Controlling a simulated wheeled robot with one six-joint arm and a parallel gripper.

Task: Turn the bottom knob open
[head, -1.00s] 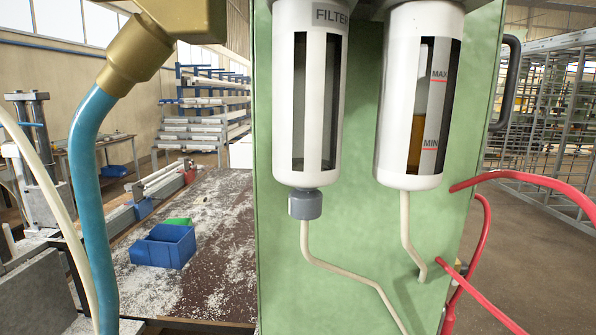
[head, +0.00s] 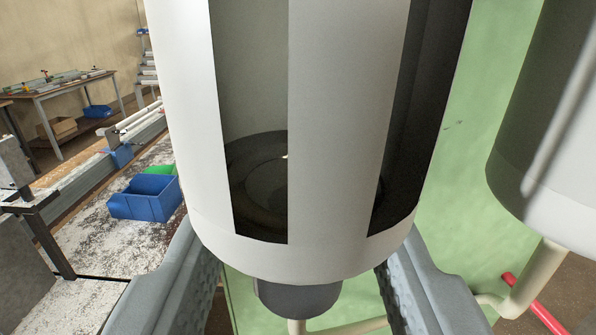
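The bottom knob (head: 297,298) is a small grey cylinder under the white filter bowl (head: 335,130). The bowl fills the middle of the view, with dark window slots. My gripper (head: 290,300) is open, with one grey finger to the left of the knob and one to the right. Visible gaps lie between the fingers and the knob.
A second white bowl (head: 560,130) stands close on the right, with a cream tube (head: 530,285) and a red hose (head: 535,305) below it. The green panel (head: 470,150) is behind. A blue bin (head: 147,198) sits on the littered bench at left.

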